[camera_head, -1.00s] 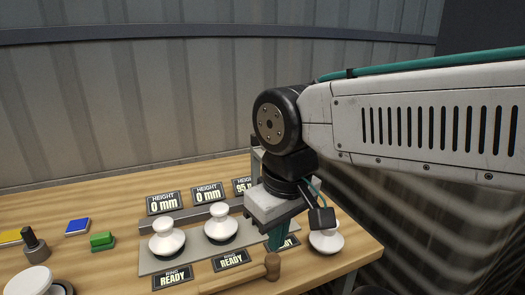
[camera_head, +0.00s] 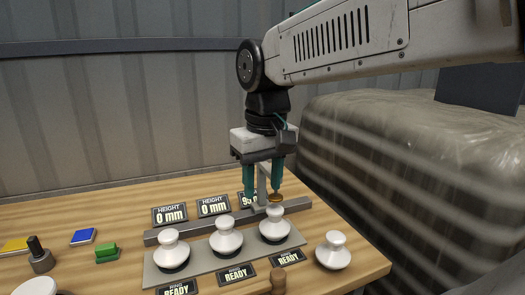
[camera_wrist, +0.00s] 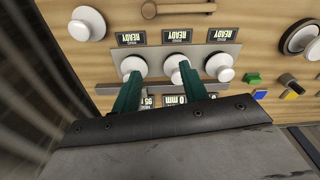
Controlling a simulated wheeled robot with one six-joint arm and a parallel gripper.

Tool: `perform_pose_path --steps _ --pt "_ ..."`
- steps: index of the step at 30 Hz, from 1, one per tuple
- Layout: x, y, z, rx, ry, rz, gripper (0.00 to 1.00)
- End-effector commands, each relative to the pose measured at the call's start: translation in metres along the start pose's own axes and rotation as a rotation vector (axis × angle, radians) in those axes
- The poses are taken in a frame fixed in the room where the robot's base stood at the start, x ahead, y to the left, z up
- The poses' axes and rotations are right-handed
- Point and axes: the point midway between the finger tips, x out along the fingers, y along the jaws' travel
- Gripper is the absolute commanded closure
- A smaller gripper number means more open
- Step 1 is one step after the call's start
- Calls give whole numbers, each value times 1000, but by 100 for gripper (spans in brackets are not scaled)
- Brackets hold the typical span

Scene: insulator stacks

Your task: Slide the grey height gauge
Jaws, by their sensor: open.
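The grey height gauge (camera_head: 263,183) stands upright at the right part of the grey rail (camera_head: 185,230), behind the rightmost insulator stack on the plate. Its post shows between the two teal fingers of my gripper (camera_head: 263,186). A small orange-brown disc (camera_head: 275,197) is just above the top of that insulator (camera_head: 274,226); I cannot tell if they touch. My gripper is open, pointing down, with a finger on either side of the post. In the wrist view the fingers (camera_wrist: 160,74) reach toward the insulators and the gauge is not clearly seen.
Two more white insulators (camera_head: 226,238) (camera_head: 171,252) stand on the grey plate (camera_head: 200,268). A loose insulator (camera_head: 333,252) stands at right. Height displays (camera_head: 213,206) are behind the rail; two read 0 mm. READY displays (camera_head: 236,274) and a wooden handle (camera_head: 278,282) are in front.

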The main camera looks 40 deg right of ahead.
Motion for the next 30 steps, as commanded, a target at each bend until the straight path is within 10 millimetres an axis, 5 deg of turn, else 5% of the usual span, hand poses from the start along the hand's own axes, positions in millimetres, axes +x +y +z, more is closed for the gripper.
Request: perform_pose_path --steps 6,15,23,30 --pt "-30 48 -107 90 -40 4 56" --pt "-33 115 -201 172 -73 4 56" --pt "-22 130 -216 187 -79 3 56" --pt "16 129 -213 187 -81 3 56"
